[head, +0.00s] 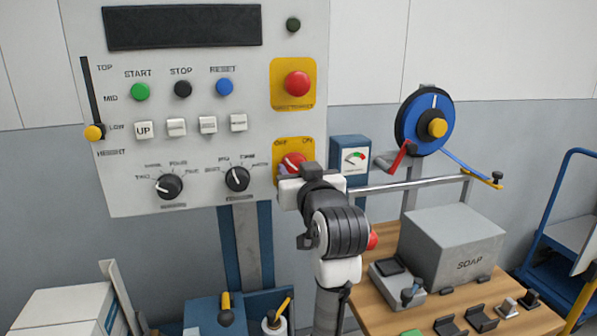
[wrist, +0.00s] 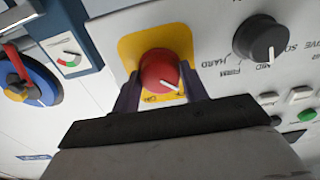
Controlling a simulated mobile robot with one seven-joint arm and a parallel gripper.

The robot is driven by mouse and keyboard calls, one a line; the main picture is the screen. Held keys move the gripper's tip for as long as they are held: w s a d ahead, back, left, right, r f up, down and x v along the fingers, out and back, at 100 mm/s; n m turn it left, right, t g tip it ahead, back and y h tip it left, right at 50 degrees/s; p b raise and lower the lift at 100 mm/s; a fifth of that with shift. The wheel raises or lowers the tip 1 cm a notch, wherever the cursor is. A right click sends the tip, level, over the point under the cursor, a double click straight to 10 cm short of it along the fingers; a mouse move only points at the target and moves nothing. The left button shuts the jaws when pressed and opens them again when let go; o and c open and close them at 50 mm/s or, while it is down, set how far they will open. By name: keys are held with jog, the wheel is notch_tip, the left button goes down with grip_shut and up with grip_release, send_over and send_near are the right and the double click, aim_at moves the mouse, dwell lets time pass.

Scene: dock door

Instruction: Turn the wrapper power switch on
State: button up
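The wrapper power switch (wrist: 159,71) is a red rotary knob on a yellow plate, low on the right side of the control panel. In the head view the knob (head: 292,160) shows just above my gripper, between OFF and ON marks. Its white pointer leans up and left, to the OFF side; the wrist view shows the panel upside down. My gripper (wrist: 160,85) is at the knob, with one dark finger close against each side of it. It looks shut on the knob.
The panel (head: 215,200) also carries a red stop button (head: 297,84) above the switch and black dials (head: 168,187) to its left. A gauge box (head: 350,160) stands just right. Below right is a wooden table (head: 375,300) with a grey SOAP box (head: 450,250).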

jog(key=c, duration=0.4)
jog(key=shift+c, duration=0.2)
jog(key=shift+m+p, duration=0.3)
jog(key=m+p, duration=0.1)
jog(key=m, duration=0.1)
jog(key=shift+r+m+p, duration=0.15)
jog(key=shift+m+p, duration=0.2)
jog(key=shift+m, duration=0.05)
jog(key=m+p, duration=0.3)
jog(key=m, duration=0.2)
jog(key=m+p, duration=0.2)
jog(key=m, duration=0.3)
jog(key=shift+m+p, duration=1.1)
jog(key=shift+m, duration=1.1)
